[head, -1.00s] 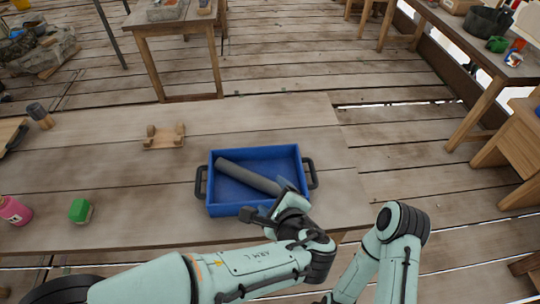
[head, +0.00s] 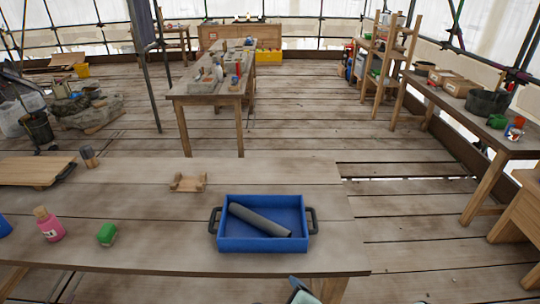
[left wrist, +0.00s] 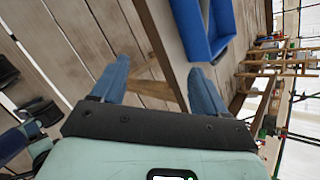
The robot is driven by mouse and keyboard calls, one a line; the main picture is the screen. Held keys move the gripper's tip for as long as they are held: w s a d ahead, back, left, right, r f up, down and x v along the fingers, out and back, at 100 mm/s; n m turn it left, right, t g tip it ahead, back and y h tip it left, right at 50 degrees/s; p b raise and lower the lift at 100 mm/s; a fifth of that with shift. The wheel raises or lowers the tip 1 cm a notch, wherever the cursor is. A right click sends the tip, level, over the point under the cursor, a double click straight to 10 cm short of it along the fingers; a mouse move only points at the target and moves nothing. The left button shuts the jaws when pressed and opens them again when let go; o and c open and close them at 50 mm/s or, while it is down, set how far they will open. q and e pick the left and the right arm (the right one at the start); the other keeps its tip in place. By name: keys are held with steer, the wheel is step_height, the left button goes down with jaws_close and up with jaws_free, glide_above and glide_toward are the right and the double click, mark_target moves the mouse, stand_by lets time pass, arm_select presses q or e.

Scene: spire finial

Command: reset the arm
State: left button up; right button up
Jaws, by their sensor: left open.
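My left gripper (left wrist: 160,88) shows in the left wrist view with its two blue fingers spread apart and nothing between them. It is beside the table's edge, with the wooden floor and a table leg behind it. In the head view only a small piece of my arm shows at the bottom edge. My right gripper is in neither view.
A blue tray (head: 226,244) with a grey cylinder (head: 260,220) in it stands on the worktable (head: 150,240).

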arm_select(q)
steer(key=s+a+f+n+g+p, duration=0.1)
steer(key=s+a+f+n+g, duration=0.15)
steer(key=f, duration=0.45)
steer(key=s+a+f+n+g+h+p, duration=0.1)
steer(key=s+a+f+n+g, duration=0.1)
steer(key=f+g, duration=0.3)
steer(key=s+a+f+n+g, duration=0.2)
steer(key=a+f, duration=0.1)
steer(key=f, duration=0.5)
steer(key=s+a+f+n+h+p, duration=0.2)
steer(key=s+a+f+n, duration=0.2)
steer(key=n, duration=0.6)
steer(key=s+a+f+n+g+h+p, duration=0.1)
steer(key=s+a+f+n+h+p, duration=0.1)
steer(key=s+a+f+n, duration=0.3)
steer(key=s+f+n+h, duration=0.1)
steer(key=s+f+n, duration=0.2)
steer(key=n, duration=0.3)
steer(key=shift+f+p, duration=0.25)
steer(key=shift+p, duration=0.05)
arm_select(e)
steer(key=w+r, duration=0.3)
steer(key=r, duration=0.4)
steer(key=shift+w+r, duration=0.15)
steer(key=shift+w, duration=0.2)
arm_select(q)
steer(key=shift+s, duration=0.1)
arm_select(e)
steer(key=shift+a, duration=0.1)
